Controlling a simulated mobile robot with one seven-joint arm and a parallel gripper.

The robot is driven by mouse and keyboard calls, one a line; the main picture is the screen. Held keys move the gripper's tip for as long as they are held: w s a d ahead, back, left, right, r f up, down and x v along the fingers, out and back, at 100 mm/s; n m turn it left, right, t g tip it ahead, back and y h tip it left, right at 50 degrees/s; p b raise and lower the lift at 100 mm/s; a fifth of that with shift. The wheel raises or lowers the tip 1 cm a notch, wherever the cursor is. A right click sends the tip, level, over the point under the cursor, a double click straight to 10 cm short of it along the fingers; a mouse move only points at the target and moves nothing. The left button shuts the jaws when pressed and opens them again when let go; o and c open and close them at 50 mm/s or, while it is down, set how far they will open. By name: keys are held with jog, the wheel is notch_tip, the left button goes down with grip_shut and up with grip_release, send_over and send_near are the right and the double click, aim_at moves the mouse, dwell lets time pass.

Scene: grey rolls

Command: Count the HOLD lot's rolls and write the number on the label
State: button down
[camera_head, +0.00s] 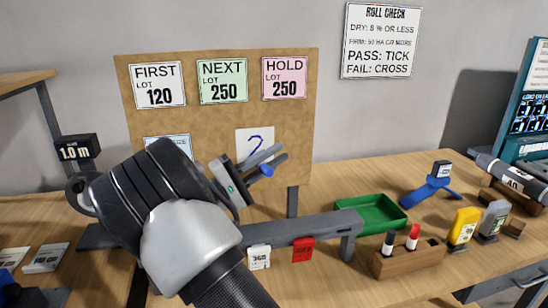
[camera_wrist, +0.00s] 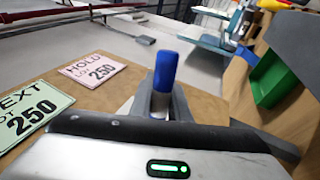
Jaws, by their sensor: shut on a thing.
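My gripper (camera_head: 270,162) is shut on a blue marker (camera_head: 266,170), in front of the brown board (camera_head: 218,125). In the wrist view the marker's blue end (camera_wrist: 166,70) stands up between the fingers. Behind it in the head view is a white label (camera_head: 253,135) with a blue curved stroke like a 2; its lower part is hidden by the fingers. The pink HOLD LOT 250 card (camera_head: 284,78) is above the label and shows in the wrist view (camera_wrist: 93,70). I cannot tell whether the marker tip touches the label. The HOLD rolls cannot be made out.
FIRST (camera_head: 157,84) and NEXT (camera_head: 222,81) cards hang beside HOLD. My arm partly hides another card (camera_head: 166,142). A green tray (camera_head: 370,212) and a wooden block (camera_head: 408,260) with black and red markers stand right. A roll marked A0 (camera_head: 512,182) lies far right.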

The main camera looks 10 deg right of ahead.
jog(key=shift+d, duration=1.85)
dwell(1.1)
jog(key=shift+s, duration=0.1)
jog(key=shift+s+p, duration=0.5)
jog(key=shift+s, duration=0.9)
jog(key=shift+s, duration=0.1)
jog(key=s+p, duration=0.1)
jog(key=s, duration=0.4)
jog(key=shift+s, duration=0.4)
jog(key=shift+s, duration=0.1)
